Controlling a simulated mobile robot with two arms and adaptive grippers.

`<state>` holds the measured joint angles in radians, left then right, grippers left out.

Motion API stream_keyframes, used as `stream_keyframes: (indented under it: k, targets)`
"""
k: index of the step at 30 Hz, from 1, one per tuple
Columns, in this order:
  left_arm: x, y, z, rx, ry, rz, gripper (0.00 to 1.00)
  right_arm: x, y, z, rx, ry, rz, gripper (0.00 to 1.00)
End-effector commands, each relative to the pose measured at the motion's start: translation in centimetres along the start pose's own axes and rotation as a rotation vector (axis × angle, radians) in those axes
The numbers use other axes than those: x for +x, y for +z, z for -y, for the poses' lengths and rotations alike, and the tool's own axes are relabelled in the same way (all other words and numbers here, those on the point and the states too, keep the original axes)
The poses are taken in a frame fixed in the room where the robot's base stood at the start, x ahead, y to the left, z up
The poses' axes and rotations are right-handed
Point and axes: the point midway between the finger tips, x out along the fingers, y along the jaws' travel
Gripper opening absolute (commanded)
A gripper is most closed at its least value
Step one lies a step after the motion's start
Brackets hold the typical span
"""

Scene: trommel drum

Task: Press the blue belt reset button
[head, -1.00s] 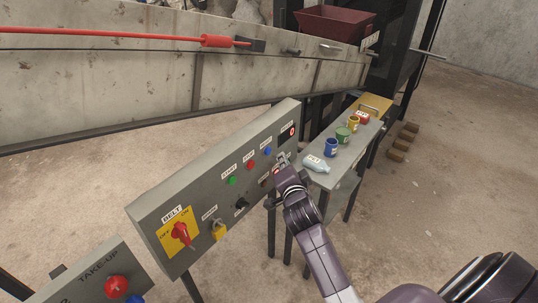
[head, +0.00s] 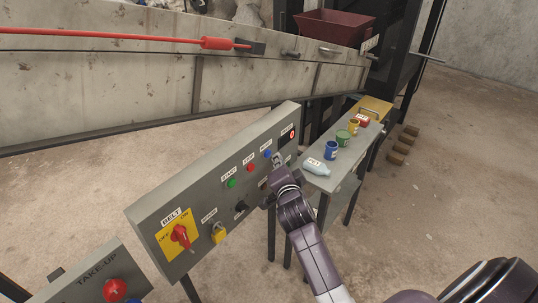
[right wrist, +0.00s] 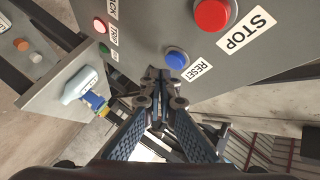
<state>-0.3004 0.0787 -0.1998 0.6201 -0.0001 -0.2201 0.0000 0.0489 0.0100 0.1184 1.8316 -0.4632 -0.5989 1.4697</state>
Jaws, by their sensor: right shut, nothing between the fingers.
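The blue reset button (head: 267,154) sits on the grey belt control panel (head: 160,206), right of the red stop button (head: 250,167) and the green start button (head: 231,183). In the right wrist view the blue button (right wrist: 176,58) stands out from the panel beside a RESET label (right wrist: 198,69). My right gripper (head: 277,160) is shut and empty, close to the button at its lower right. In the wrist view its fingertips (right wrist: 162,76) are just below and left of the button. I cannot tell whether they touch it. My left gripper is not in view.
A small table with several coloured mugs (head: 331,150) and a pale bottle (head: 316,167) stands right of the panel. The panel also carries a red belt switch (head: 180,236) and a yellow padlock (head: 219,232). A take-up panel (head: 75,285) is at lower left.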

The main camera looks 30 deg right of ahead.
Motion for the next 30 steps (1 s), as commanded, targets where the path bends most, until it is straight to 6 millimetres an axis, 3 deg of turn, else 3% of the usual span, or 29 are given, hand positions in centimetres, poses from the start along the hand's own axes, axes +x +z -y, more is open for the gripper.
stream_keyframes:
  k: [30]
  targets:
    - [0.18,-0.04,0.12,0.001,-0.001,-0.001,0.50,0.59,0.44,0.50,0.000,-0.001,0.000,0.00]
